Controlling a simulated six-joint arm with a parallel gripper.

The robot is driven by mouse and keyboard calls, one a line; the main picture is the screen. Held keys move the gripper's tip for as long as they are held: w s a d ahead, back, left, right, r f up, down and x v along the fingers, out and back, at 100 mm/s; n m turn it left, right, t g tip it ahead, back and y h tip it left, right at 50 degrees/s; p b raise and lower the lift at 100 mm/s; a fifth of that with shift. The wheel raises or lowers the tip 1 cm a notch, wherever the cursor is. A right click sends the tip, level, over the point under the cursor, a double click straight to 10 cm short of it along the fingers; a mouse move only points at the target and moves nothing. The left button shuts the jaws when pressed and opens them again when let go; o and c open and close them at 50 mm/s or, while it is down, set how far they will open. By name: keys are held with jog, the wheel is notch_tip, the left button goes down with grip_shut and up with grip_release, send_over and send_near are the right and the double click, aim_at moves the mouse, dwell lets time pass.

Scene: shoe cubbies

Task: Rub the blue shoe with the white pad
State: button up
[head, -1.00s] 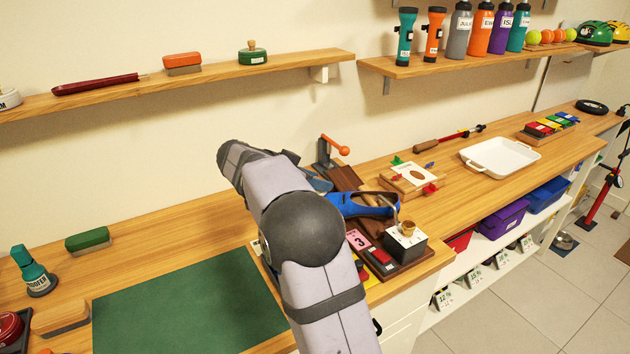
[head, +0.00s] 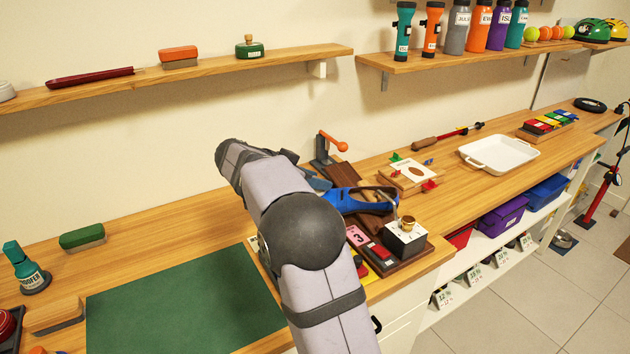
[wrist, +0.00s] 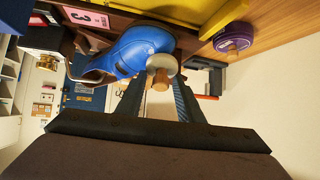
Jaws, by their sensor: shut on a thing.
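The blue shoe (wrist: 137,48) fills the upper middle of the wrist view. In the head view the blue shoe (head: 352,201) shows partly, just right of my arm, which hides the rest. My gripper (wrist: 157,88) is shut on the white pad (wrist: 163,63), a pale round disc with a wooden handle. The pad overlaps the shoe's rounded end in the wrist view; I cannot tell whether they touch.
A black-and-white box with a gold knob (head: 405,238) and a pink number card (head: 357,236) stand close to the shoe. An orange-handled clamp (head: 328,148) stands behind. A purple round tin (wrist: 233,38) shows in the wrist view. The green mat (head: 185,305) is clear.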

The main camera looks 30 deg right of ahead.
jog(key=shift+s+a+f+b, duration=0.35)
jog(key=shift+s+b, duration=0.15)
jog(key=shift+b, duration=0.05)
jog(key=shift+s+a+f+b, duration=0.3)
jog(key=shift+s+b, duration=0.2)
jog(key=shift+b, duration=0.05)
jog(key=shift+c, duration=0.2)
jog(key=shift+f, duration=0.15)
jog(key=shift+s+a+f+b, duration=0.3)
jog(key=shift+s+a+b, duration=0.25)
jog(key=shift+b, duration=0.6)
jog(key=shift+s+a+b, duration=0.25)
jog(key=shift+s+b, duration=0.15)
jog(key=shift+s, duration=0.05)
jog(key=shift+b, duration=0.3)
jog(key=shift+r, duration=0.2)
jog(key=shift+w+d+r+p, duration=0.35)
jog(key=shift+w+p, duration=0.2)
jog(key=shift+w+d+r+p, duration=0.3)
jog(key=shift+w+r+p, duration=0.05)
jog(key=shift+w+p, duration=0.2)
jog(key=shift+d, duration=0.1)
